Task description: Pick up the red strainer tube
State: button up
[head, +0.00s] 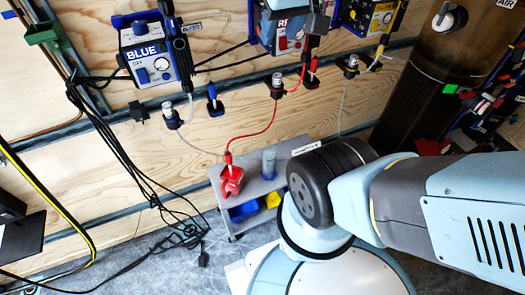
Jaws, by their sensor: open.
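A red tube (272,118) hangs from a holder on the wall rail and curves down to the left. Its lower end has a red and white fitting (228,159), which stands upright in or just above a red container (230,183) on a small grey cart. I cannot tell how deep the fitting sits. Another small red fitting (313,66) shows near the red pump box; its connection is unclear. My arm reaches in from the right, with its dark joint just right of the cart. My gripper is not in view.
The grey cart (223,217) also holds a clear cylinder (268,163) and blue and yellow bins (243,211) below. A blue box (147,57) hangs on the wooden wall. Black cables (160,205) trail to the floor at left. A large brown tank (435,70) stands at right.

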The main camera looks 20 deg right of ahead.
aim_at(228, 156)
jog(key=z, duration=0.35)
jog(key=i, duration=0.1)
jog(key=u, duration=2.85)
jog(key=k, duration=1.15)
jog(key=z, duration=0.25)
